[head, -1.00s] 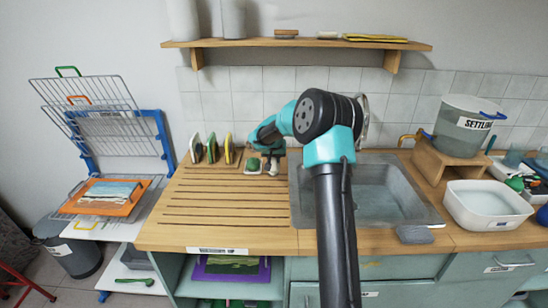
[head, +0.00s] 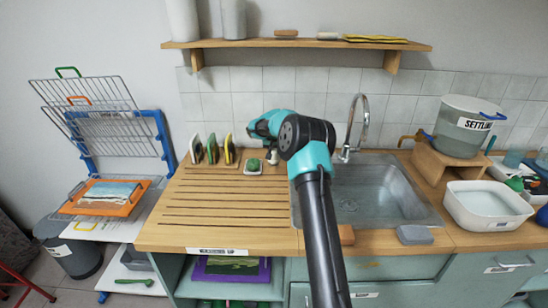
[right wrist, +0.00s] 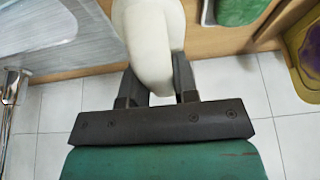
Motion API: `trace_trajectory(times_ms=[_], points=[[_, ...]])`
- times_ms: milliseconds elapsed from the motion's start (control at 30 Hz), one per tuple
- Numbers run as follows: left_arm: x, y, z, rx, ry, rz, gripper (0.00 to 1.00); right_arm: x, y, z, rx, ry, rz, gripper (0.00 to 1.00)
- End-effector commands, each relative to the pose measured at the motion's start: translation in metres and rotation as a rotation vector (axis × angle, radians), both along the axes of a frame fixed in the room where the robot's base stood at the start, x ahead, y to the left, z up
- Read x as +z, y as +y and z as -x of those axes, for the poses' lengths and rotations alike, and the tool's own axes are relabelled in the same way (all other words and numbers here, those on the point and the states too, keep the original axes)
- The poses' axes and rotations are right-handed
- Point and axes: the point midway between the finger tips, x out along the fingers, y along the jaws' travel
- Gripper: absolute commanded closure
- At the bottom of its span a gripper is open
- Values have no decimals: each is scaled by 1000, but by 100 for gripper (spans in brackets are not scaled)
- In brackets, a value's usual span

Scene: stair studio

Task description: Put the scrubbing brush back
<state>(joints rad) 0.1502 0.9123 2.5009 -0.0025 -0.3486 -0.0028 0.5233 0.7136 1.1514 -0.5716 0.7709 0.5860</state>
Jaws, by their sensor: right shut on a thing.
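My right gripper (head: 271,149) is over the back of the wooden counter, just left of the sink. It is shut on a cream, rounded thing (right wrist: 151,40), which shows between its fingers in the right wrist view. No bristles show on it, so I cannot tell for certain that it is the scrubbing brush. In the head view only a small pale piece of it shows, beside a small white dish (head: 246,172) with a green piece on it. A brown block (head: 346,235) lies at the sink's front edge. My left gripper is not in view.
A rack with several upright pads (head: 212,149) stands left of the dish. The sink (head: 375,190) with its tap (head: 360,125) is to the right, a grey block (head: 414,235) at its front edge. A shelf (head: 300,43) hangs above.

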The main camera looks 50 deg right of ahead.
Motion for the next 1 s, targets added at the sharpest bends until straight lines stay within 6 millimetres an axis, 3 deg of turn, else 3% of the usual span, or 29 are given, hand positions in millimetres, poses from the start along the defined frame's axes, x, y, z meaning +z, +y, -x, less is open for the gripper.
trace_trajectory(times_ms=[133, 400, 833, 867, 1000], points=[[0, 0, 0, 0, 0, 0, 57, -5, 0, 0, 0, 1, -1, 95], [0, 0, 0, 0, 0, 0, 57, -34, 0, 1, 0, 0, 0, 95], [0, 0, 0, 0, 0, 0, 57, -38, 0, 0, -1, 0, 0, 95], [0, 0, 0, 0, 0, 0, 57, -38, 0, 0, -1, 0, 0, 70], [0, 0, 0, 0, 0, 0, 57, -38, 0, 0, -1, 0, 0, 56]])
